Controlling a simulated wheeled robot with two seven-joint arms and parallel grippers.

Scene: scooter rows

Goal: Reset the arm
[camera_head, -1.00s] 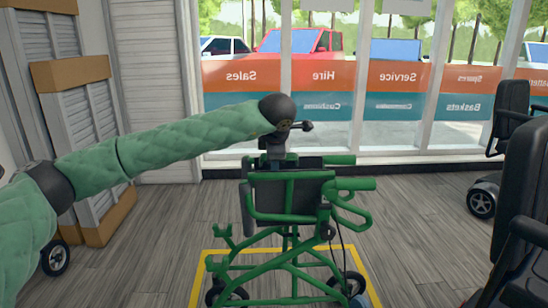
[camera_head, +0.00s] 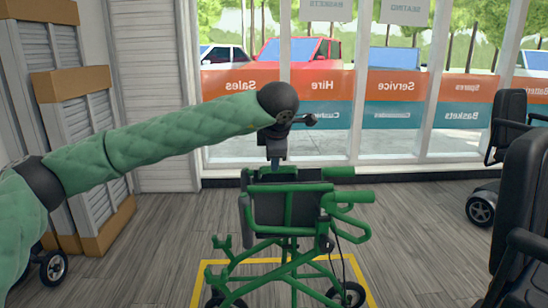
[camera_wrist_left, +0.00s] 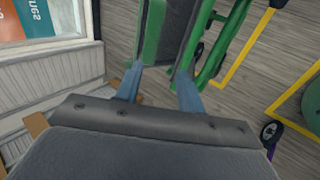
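My left arm comes in from the left. Its left gripper (camera_head: 276,156) points down just above the green walker frame (camera_head: 345,209) with its dark bag (camera_head: 287,204). In the left wrist view the two blue-grey fingers of this gripper (camera_wrist_left: 158,82) stand apart, with bare floor showing between them. The walker (camera_wrist_left: 152,38) lies beyond the fingertips there, and nothing shows held. My right gripper is not in view.
The walker stands in a yellow floor outline (camera_head: 204,278). Louvred panels and boxes (camera_head: 95,150) stand at left. Dark scooter seats (camera_head: 525,205) are close at right. Shop windows (camera_head: 325,85) are behind. Grey floor (camera_head: 155,240) is clear left of the walker.

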